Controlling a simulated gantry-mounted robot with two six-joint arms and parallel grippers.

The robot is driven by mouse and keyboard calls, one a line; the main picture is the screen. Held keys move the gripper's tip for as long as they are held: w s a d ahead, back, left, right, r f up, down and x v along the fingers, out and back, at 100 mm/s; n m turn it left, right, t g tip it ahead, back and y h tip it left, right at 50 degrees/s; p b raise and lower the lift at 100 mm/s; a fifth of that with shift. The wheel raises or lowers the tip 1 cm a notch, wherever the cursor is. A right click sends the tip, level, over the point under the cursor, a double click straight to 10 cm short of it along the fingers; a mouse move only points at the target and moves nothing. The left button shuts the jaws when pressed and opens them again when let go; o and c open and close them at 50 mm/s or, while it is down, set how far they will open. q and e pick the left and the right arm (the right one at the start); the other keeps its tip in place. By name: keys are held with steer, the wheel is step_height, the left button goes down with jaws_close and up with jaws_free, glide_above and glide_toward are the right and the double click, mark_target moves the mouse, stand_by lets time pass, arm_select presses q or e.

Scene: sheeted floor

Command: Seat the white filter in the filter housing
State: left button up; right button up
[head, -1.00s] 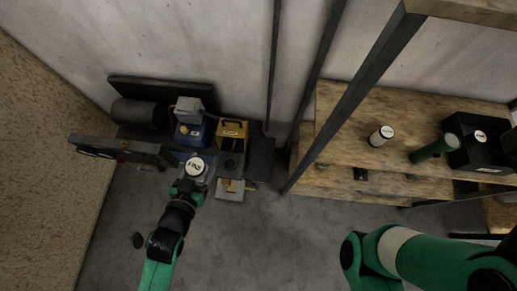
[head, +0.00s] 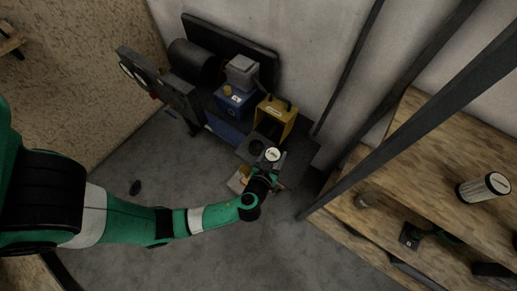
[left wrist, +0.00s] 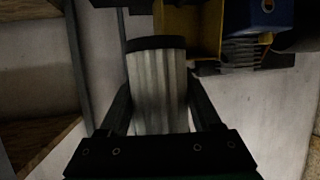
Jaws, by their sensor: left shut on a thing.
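My left gripper (head: 264,174) is shut on the white filter (head: 272,154), whose round pale top shows in the head view. In the left wrist view the filter (left wrist: 158,92) is a pale pleated cylinder with a black end cap, between the two fingers. The gripper is beside a dark unit with a round opening (head: 256,147), in front of a yellow box (head: 275,117). This may be the filter housing; I cannot tell for sure. The filter overlaps its right edge in the head view, and its height above is unclear. My right gripper is out of view.
A blue box (head: 232,101) with a grey top and a black cylinder (head: 190,58) stand behind. Wooden shelves (head: 425,160) at right hold another white cylinder (head: 484,188). A dark diagonal post (head: 420,100) stands between. The grey floor is mostly clear.

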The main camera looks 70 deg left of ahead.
arm_select(q)
steer(key=a+f+b, duration=0.3)
steer(key=a, duration=0.1)
steer(key=a+f+b, duration=0.3)
steer(key=a, duration=0.2)
steer(key=a+f+b, duration=0.3)
steer(key=a+b, duration=0.1)
steer(key=shift+w+a+f, duration=0.2)
steer(key=shift+a+f, duration=0.1)
steer(key=shift+a, duration=0.05)
steer(key=f+b, duration=0.2)
steer(key=f, duration=0.1)
steer(key=shift+a+f, duration=0.2)
steer(key=shift+f, duration=0.05)
steer(key=shift+r, duration=0.15)
steer(key=o, duration=1.4)
